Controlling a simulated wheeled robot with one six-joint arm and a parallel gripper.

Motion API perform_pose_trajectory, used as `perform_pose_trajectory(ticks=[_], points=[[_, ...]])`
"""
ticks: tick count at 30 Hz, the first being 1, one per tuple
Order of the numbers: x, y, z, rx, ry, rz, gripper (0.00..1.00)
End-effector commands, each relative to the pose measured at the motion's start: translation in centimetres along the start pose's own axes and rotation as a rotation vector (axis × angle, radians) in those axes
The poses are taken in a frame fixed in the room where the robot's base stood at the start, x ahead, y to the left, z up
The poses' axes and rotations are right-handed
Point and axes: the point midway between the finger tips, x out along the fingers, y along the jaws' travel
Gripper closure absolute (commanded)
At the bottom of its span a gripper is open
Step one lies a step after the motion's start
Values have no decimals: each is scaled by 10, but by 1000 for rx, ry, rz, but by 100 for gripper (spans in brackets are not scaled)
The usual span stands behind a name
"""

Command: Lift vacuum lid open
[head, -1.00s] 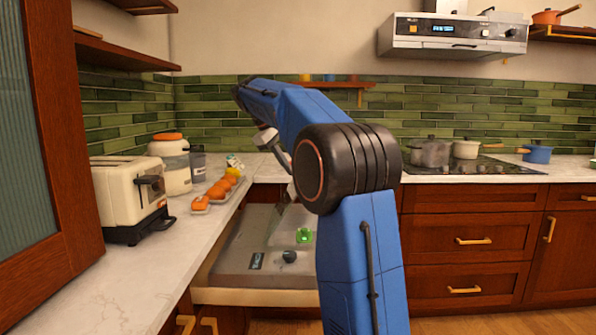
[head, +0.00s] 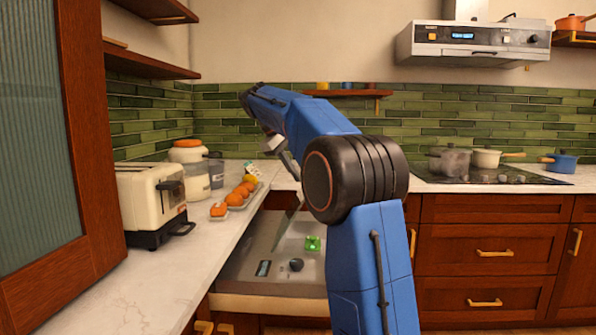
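The vacuum unit (head: 240,268) is a grey drawer pulled out below the counter in the corner, left of my blue arm. Its front panel carries a small dark display (head: 263,268), a dark round knob (head: 296,265) and a green lit button (head: 313,243). A thin pale slanted strip (head: 286,226) rises over the unit and looks like the lid seen nearly edge-on. My gripper (head: 291,168) is mostly hidden behind my arm, above the back of the drawer. I cannot see its fingertips or whether it touches the lid.
On the left counter stand a cream toaster (head: 152,200), a jar with an orange top (head: 190,168), a grey cup (head: 216,170) and a tray of orange items (head: 236,197). Several pots sit on the stove (head: 485,176) at right. A cabinet door (head: 60,150) fills the left edge.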

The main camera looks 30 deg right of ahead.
Motion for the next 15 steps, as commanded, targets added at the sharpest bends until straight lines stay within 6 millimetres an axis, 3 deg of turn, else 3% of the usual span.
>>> perform_pose_trajectory(ticks=[13,14,15], points=[[-2,2,1,3,5,5,100],[-2,2,1,3,5,5,69],[-2,2,1,3,4,5,60]])
